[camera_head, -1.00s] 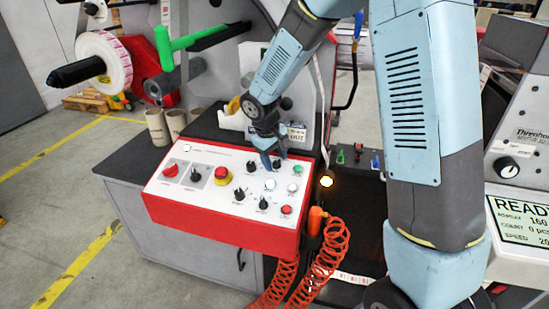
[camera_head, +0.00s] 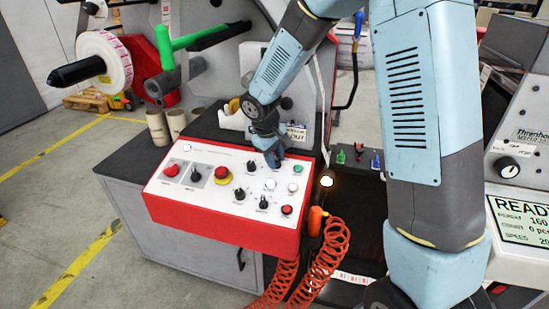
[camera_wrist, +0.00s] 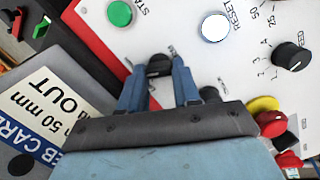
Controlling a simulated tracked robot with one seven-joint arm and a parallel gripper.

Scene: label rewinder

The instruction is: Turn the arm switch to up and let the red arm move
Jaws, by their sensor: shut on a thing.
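My gripper (camera_wrist: 160,75) points down at the white-topped, red-sided control panel (camera_head: 215,228). In the wrist view its two blue fingers are shut on a small black knob (camera_wrist: 159,65) between the green START button (camera_wrist: 120,13) and another black knob (camera_wrist: 209,94). The held knob's label is not readable, so I cannot tell its setting. In the head view the gripper (camera_head: 273,163) hides this knob at the panel's back edge.
The white RESET button (camera_wrist: 215,27) and a dial (camera_wrist: 288,56) are close to my fingers. A red emergency button (camera_head: 222,173) stands on the panel. An orange coiled hose (camera_head: 325,255) hangs at the panel's right. A READY screen (camera_head: 518,220) is at far right.

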